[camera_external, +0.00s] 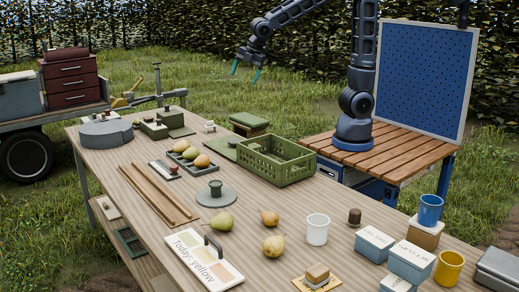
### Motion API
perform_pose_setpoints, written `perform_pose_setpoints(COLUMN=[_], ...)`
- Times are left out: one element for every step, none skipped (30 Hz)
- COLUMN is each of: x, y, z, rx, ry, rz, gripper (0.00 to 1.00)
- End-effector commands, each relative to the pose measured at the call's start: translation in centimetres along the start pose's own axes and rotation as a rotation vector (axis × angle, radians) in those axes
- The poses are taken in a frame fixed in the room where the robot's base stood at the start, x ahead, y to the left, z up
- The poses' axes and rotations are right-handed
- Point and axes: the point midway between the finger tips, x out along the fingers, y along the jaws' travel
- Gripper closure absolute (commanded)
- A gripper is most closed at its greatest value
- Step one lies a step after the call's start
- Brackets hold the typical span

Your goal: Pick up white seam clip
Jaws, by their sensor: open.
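A small white object (210,126) stands on the far part of the wooden table, left of the green cushioned block. It looks like the white seam clip, but it is too small to make out its shape. My gripper (245,71) hangs in the air above and beyond the table's far edge, with its two teal fingertips apart and nothing between them. It is well above the small white object and a little to its right in the picture.
A green crate (290,166) stands right of the white object, with a green cushioned block (249,121) behind it. A dark tray of pears (209,172), a grey disc (216,197) and wooden rods (149,190) lie nearer. A blue pegboard (424,75) stands at right.

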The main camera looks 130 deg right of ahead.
Motion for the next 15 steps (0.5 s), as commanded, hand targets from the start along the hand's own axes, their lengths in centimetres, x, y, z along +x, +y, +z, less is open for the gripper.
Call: perform_pose_setpoints(x=[1.4, 2.2, 3.1, 3.9, 4.7, 5.7, 6.5, 7.4, 8.4, 9.3, 10.2, 11.2, 12.1, 13.0, 14.2], y=[1.4, 2.2, 3.4, 4.1, 4.9, 5.9, 6.7, 7.4, 8.4, 9.0, 9.7, 10.6, 11.2, 11.8, 12.6], z=[0.8, 1.1, 1.7, 2.2, 2.7, 3.4, 3.9, 4.6, 5.3, 6.0, 6.7, 7.5, 8.3, 9.0, 10.0], rx=[-0.025, -0.046, -0.073, -0.094, -0.115, -0.142, -0.164, -0.185, -0.212, -0.233, -0.255, -0.284, -0.306, -0.328, -0.356], ry=[-0.019, -0.028, -0.039, -0.048, -0.057, -0.069, -0.078, -0.088, -0.099, -0.108, -0.116, -0.128, -0.137, -0.145, -0.156], rz=[-0.003, -0.002, 0.000, -0.002, -0.003, -0.003, -0.004, -0.007, -0.009, -0.012, -0.014, -0.018, -0.023, -0.026, -0.031], gripper=[0.16, 0.16, 0.16, 0.16, 0.16, 0.16, 0.16, 0.16, 0.16, 0.16, 0.16, 0.16, 0.16, 0.16, 0.16])
